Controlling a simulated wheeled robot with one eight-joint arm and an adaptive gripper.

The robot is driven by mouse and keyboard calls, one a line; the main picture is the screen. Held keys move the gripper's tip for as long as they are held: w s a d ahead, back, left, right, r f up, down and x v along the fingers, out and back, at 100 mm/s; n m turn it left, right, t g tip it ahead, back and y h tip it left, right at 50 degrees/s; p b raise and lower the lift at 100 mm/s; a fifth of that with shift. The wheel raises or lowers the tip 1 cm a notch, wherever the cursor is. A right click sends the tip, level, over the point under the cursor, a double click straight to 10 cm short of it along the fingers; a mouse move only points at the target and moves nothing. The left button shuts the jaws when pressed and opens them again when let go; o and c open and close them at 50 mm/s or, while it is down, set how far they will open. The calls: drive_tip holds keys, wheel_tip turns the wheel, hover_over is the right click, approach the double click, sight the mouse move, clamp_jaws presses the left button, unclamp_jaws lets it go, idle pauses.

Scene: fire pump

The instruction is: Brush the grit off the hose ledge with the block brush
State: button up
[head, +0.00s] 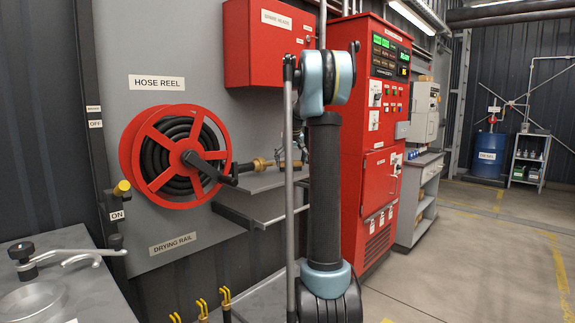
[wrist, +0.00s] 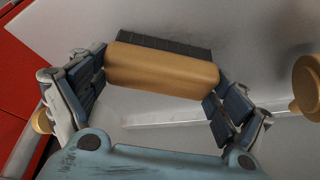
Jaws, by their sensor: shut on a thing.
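The block brush (wrist: 162,68) is a tan block with dark bristles along its far side in the wrist view. My gripper (wrist: 158,78) is shut on it, with a finger at each end. In the head view my arm hides most of the gripper, and I cannot make out the brush. The hose ledge (head: 262,181) is a grey shelf right of the hose reel, partly behind my arm. A pale grey surface lies around the brush in the wrist view; I cannot tell whether the bristles touch it. I cannot make out any grit.
A brass nozzle (head: 262,163) sits at the ledge, by the red hose reel (head: 178,153). A drying rail (head: 262,222) runs below. A red cabinet (head: 375,130) stands right of my arm. A tan rounded thing (wrist: 308,85) is at the wrist view's right edge. Floor at right is open.

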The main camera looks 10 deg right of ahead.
drive_tip(key=shift+s+d, duration=0.65)
drive_tip(key=shift+s, duration=0.2)
drive_tip(key=shift+s+d, duration=0.6)
drive_tip(key=shift+s, duration=0.25)
drive_tip(key=shift+w+d+f, duration=0.1)
drive_tip(key=shift+w+d, duration=0.45)
drive_tip(key=shift+d, duration=0.25)
drive_tip(key=shift+w+a, duration=0.65)
drive_tip(key=shift+w, duration=0.3)
drive_tip(key=shift+w+a, duration=0.7)
drive_tip(key=shift+w, duration=0.25)
drive_tip(key=shift+w+a, duration=0.65)
drive_tip(key=shift+w, duration=0.3)
